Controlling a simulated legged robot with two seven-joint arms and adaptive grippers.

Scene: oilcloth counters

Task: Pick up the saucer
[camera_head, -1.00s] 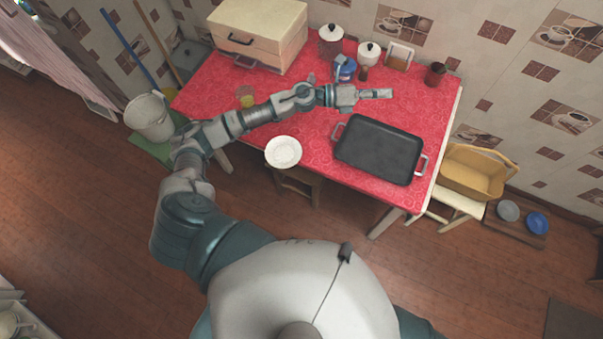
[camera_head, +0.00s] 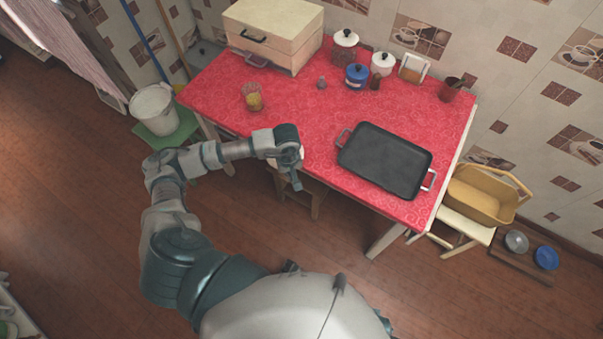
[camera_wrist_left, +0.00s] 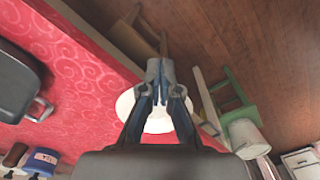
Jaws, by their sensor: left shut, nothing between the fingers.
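The saucer, a white round dish, lies at the front edge of the red table (camera_head: 330,110). In the head view my left wrist covers most of it, and only a small white part of the saucer (camera_head: 301,152) shows beside it. In the left wrist view the saucer (camera_wrist_left: 125,104) shows behind and around my fingers. My left gripper (camera_head: 296,184) is shut and empty, over the table's front edge at the saucer; its fingertips (camera_wrist_left: 160,68) reach past the rim in the wrist view. I cannot tell whether it touches the saucer. My right gripper is out of view.
A black tray (camera_head: 385,160) with handles lies to the right. A glass (camera_head: 253,97), a blue jar (camera_head: 357,76), a white-lidded jar (camera_head: 382,65) and a cream box (camera_head: 272,35) stand further back. A wooden stool (camera_head: 316,195) is below the front edge.

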